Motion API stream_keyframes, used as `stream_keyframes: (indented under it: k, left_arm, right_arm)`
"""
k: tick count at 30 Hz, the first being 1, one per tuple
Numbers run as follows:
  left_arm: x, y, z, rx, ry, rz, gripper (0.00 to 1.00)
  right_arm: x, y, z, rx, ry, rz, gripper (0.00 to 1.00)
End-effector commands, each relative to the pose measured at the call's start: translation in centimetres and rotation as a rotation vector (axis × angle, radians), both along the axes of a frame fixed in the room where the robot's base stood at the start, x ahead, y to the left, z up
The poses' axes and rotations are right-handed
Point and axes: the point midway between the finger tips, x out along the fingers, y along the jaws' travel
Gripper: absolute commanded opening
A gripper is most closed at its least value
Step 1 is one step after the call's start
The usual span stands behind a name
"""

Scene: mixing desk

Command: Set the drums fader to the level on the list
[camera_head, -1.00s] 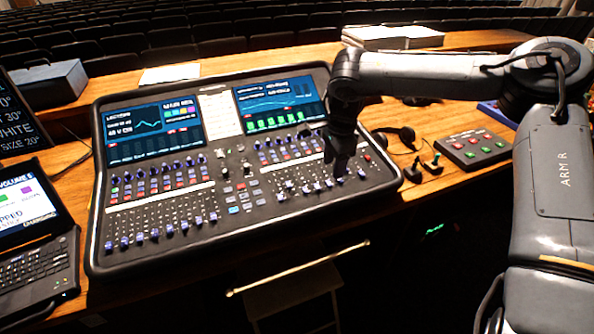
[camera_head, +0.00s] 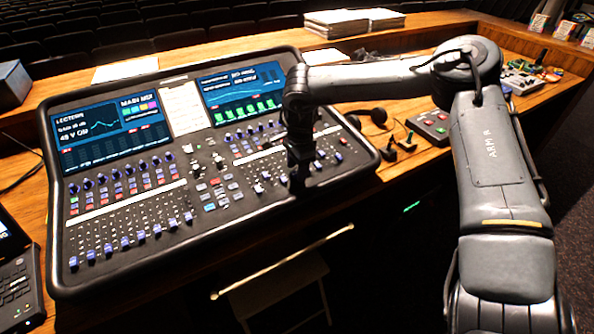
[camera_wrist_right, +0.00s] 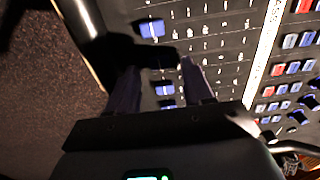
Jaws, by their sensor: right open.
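The mixing desk (camera_head: 215,215) is a black console with rows of blue fader caps along its front. My right gripper (camera_head: 298,184) points down over the right fader bank, near the front edge. In the right wrist view the gripper (camera_wrist_right: 160,85) is open. A blue fader cap (camera_wrist_right: 166,90) shows between its two dark fingers, and another cap (camera_wrist_right: 152,28) lies beyond the fingertips. I cannot tell whether the fingers touch a cap. No label that I can read shows which fader is drums. A white paper sheet (camera_head: 185,108) lies between the desk's screens; its writing is too small to read.
Two lit screens (camera_head: 112,125) (camera_head: 242,92) top the desk. Headphones (camera_head: 368,118) and a small button box (camera_head: 432,127) are to its right. Stacked papers (camera_head: 350,22) lie behind.

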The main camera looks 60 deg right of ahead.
Motion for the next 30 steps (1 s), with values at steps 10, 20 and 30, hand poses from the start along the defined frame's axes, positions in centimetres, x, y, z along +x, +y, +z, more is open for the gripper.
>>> stream_keyframes:
  k: [10, 20, 30]
  left_arm:
    - [-0.01, 0.23, -0.22, 0.009, 0.0, -0.006, 0.0]
    - [0.0, 0.18, -0.21, 0.007, 0.0, -0.005, 0.0]
    - [0.02, -0.09, -0.14, -0.004, 0.0, 0.003, 0.0]
  right_arm:
    - [0.06, -0.07, -0.73, -0.001, 0.0, 0.0, 0.51]
    - [0.05, -0.05, -0.72, -0.001, 0.001, 0.0, 0.14]
    - [0.04, -0.09, -0.69, -0.001, 0.0, -0.001, 0.0]
